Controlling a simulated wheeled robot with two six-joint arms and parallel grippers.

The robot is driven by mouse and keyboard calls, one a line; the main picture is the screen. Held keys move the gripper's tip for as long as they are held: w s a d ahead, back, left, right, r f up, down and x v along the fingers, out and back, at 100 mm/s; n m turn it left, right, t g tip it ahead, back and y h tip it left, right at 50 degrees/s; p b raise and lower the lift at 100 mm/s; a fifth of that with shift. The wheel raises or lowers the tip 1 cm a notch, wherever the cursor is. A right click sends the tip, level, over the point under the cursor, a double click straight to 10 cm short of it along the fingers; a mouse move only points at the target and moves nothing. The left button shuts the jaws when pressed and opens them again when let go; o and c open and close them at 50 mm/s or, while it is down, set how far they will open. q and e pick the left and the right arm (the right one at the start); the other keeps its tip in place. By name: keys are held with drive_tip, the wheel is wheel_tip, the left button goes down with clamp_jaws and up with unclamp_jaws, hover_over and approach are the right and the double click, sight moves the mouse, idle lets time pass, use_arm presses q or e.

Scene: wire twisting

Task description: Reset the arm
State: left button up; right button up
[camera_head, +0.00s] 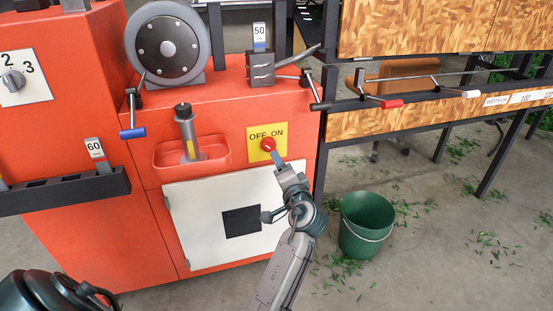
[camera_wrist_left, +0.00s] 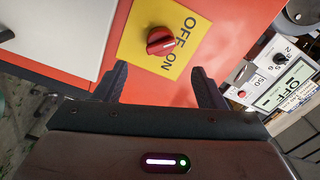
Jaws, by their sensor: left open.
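My left gripper (camera_head: 281,165) is just below and right of the red switch knob (camera_head: 268,144) on the yellow OFF/ON plate (camera_head: 255,136). In the left wrist view, the open left gripper (camera_wrist_left: 159,72) has its two dark fingers spread with nothing between them. The red knob (camera_wrist_left: 160,40) shows ahead of the fingertips, apart from them, on the yellow plate (camera_wrist_left: 140,40). The knob's exact setting is hard to tell. My left arm rises from the lower middle of the head view. My right gripper is not in view.
The orange machine (camera_head: 225,105) has a grey wheel (camera_head: 167,45), a blue-tipped lever (camera_head: 132,133) and a white door panel (camera_head: 190,215) below the switch. A green bucket (camera_head: 365,225) stands on the floor at right. A wood-panelled bench (camera_head: 400,120) is behind it. Green scraps litter the floor.

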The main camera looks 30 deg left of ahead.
use_arm(q)
drive_tip(key=shift+s+d, duration=0.3)
drive_tip(key=shift+d, duration=0.05)
idle(0.3)
